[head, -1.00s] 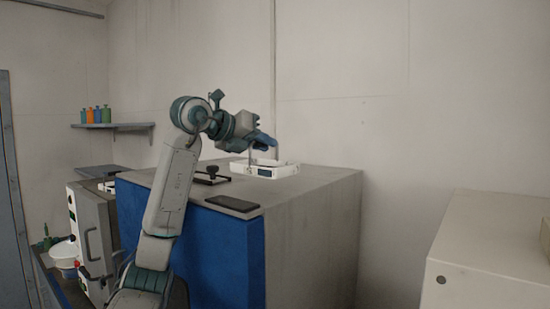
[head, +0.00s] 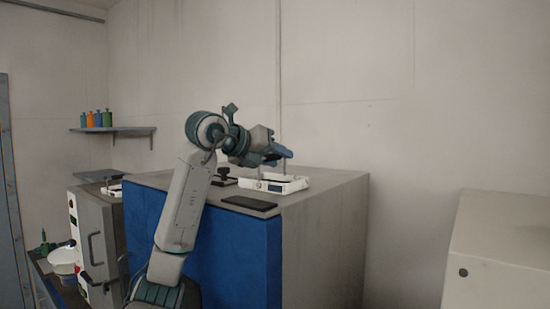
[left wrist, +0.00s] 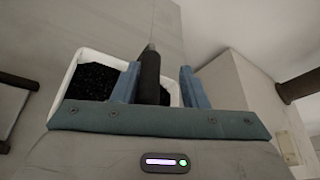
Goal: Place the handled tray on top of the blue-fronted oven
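The handled tray (head: 272,185) is a shallow white tray with thin uprights. It appears to rest on top of the blue-fronted oven (head: 345,190), near its front edge; exact contact cannot be told. In the left wrist view the tray (left wrist: 68,92) holds black grainy material, and its dark handle bar (left wrist: 150,78) stands between my blue fingers. My left gripper (head: 277,155) is above the tray at handle height. In the wrist view the gripper (left wrist: 158,85) is open: the bar lies close to one finger, with a gap to the other. My right gripper is not in view.
A flat dark slab (head: 249,203) lies on the oven's front edge, and a black knobbed object (head: 223,177) stands behind my arm. A grey cabinet (head: 100,235) is at left, a pale box (head: 505,250) at right. The oven top's right side is clear.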

